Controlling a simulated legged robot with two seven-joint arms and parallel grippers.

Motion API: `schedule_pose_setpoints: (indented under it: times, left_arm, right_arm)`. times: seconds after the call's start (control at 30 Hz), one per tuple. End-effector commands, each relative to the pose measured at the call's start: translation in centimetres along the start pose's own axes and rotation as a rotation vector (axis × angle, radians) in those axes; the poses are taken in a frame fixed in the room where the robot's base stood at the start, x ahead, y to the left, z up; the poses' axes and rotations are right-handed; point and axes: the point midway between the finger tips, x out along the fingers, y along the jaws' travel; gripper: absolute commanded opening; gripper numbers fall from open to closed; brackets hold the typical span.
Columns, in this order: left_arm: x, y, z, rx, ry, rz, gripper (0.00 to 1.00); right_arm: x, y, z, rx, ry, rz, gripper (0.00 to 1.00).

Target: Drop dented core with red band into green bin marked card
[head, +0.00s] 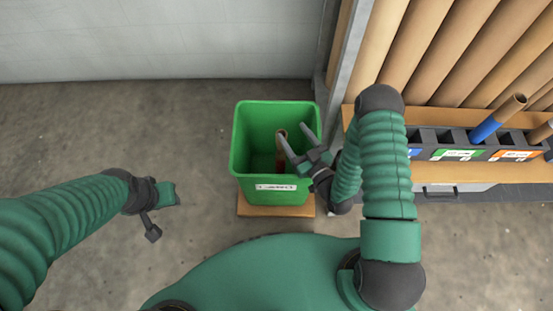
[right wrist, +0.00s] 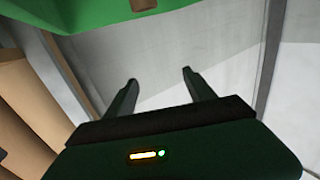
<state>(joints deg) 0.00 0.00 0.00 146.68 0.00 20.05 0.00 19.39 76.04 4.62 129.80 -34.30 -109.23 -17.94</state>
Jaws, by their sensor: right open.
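The green bin (head: 238,150) stands upright, with a white label (head: 276,187) on its front that is too small to read. A brown core (head: 281,155) with a dark red band stands tilted inside it, its open upper end showing; I cannot make out a dent. My right gripper (head: 296,138) is open over the bin's right side, its fingers beside the core and not closed on it. The right wrist view shows its empty jaws (right wrist: 160,77), with the bin (right wrist: 70,15) and a core end (right wrist: 145,4) at the top. My left gripper (head: 165,212) is open and empty, left of the bin.
The bin rests on a wooden board (head: 245,210). At right, a black rack (head: 425,138) with coloured labels holds a core with a blue band (head: 487,128), on a wooden shelf (head: 460,172). Large brown rolls (head: 440,50) stand behind. The floor at left is clear.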

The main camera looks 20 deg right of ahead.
Motion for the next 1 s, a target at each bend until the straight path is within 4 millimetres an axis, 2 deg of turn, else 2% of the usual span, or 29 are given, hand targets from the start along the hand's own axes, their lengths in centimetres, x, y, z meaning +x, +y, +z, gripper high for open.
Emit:
schedule_pose_setpoints:
  times: [0.03,0.13,0.23,0.37,0.83,0.93,1.0]
  left_arm:
    - [-0.7,0.0,-0.2,0.000,0.000,0.000,0.36]
    - [-1.1,0.0,-0.3,0.000,0.000,0.000,0.36]
    - [-1.1,0.0,-0.3,0.000,0.000,0.000,0.36]
    - [-1.2,0.0,-0.3,0.000,0.000,0.000,0.36]
    - [-1.1,0.0,-0.3,0.000,0.000,0.000,0.36]
    - [-1.2,0.0,-0.3,0.000,0.000,0.000,0.36]
    - [-1.2,0.0,-0.3,0.000,0.000,0.000,0.36]
  right_arm:
    - [-1.5,0.0,-0.2,0.002,-0.007,0.002,0.63]
    - [-4.0,0.1,-0.1,0.003,-0.005,0.003,0.63]
    - [-5.3,0.2,0.1,0.003,-0.005,0.006,0.63]
    - [-6.1,0.1,0.1,0.001,-0.001,0.002,0.63]
    - [-5.9,0.0,0.1,-0.006,-0.008,-0.006,0.63]
    - [-4.5,-0.2,0.3,-0.048,-0.083,-0.051,0.63]
    - [-2.9,-0.1,0.8,-0.101,-0.198,-0.095,0.63]
